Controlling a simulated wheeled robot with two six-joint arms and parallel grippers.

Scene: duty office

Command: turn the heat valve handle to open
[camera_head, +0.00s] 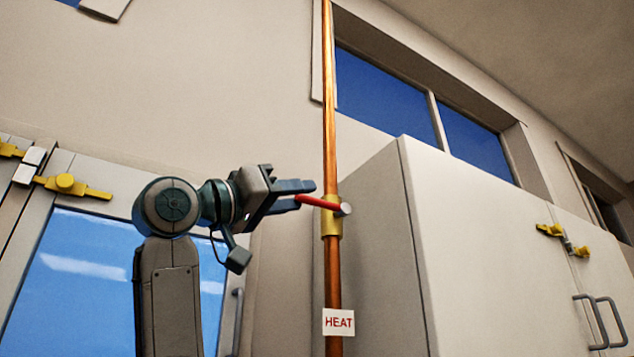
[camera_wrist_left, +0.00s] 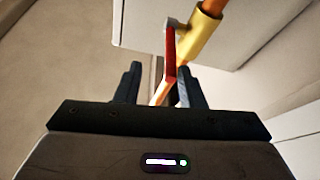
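The red valve handle (camera_head: 318,202) sticks out to the left from a brass valve body (camera_head: 331,225) on the vertical copper pipe (camera_head: 330,110). It lies nearly level, across the pipe. A white label reading HEAT (camera_head: 338,322) is on the pipe below. My left gripper (camera_head: 296,194) is open at the handle's free end. In the left wrist view, the red handle (camera_wrist_left: 171,55) reaches down between the two spread fingers (camera_wrist_left: 159,84), closer to the right finger. A gap shows on the left side; contact with the right finger cannot be told. My right gripper is not in view.
A tall pale cabinet (camera_head: 480,250) with yellow latches (camera_head: 563,238) stands close to the right of the pipe. A glass-paned door or window (camera_head: 90,275) with yellow fittings is on the left, behind my arm. High windows (camera_head: 385,95) run above.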

